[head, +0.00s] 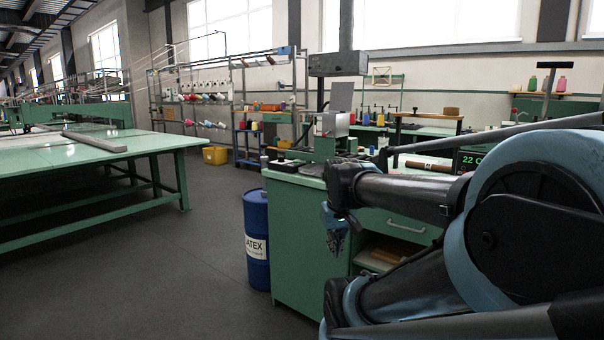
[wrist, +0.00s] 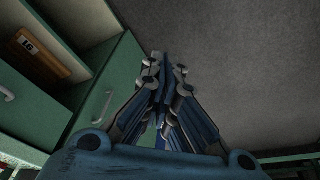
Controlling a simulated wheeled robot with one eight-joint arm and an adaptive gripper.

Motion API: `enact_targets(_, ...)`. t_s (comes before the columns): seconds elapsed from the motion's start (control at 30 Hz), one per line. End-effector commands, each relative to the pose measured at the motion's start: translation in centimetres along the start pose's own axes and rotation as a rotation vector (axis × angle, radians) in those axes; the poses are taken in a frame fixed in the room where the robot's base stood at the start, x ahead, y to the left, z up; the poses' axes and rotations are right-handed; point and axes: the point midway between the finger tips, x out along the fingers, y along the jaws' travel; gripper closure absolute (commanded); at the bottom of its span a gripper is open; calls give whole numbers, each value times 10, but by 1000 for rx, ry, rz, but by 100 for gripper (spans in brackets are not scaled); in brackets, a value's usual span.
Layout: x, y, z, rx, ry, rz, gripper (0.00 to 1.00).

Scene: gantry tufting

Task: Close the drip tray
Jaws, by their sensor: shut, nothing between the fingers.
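My gripper (head: 335,236) points down in front of the green cabinet (head: 303,238) in the head view. In the wrist view the closed fingers of my gripper (wrist: 164,68) reach out beside the cabinet's green front, with nothing between them. I cannot pick out the drip tray for certain. A small grey bench machine (head: 331,126) stands on the cabinet top, with a dark flat part (head: 287,166) low at its left. Whether that part is the tray, I cannot tell. My arm covers part of the cabinet's right side.
The cabinet has a drawer handle (head: 406,226) and an open shelf with a numbered wooden board (wrist: 40,55). A blue latex drum (head: 257,245) stands at its left. A long green table (head: 90,160) is farther left, with clear grey floor between.

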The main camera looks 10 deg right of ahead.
Motion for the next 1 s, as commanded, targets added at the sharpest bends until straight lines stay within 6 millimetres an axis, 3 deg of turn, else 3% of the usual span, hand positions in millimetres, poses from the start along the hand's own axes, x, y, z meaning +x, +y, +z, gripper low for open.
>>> enact_targets(0.2, -34, 7, -81, -103, 55, 21, 100)
enact_targets(0.5, -65, 10, -194, -245, 126, 55, 100)
enact_targets(1.0, -84, 2, -385, -482, 243, 124, 100)
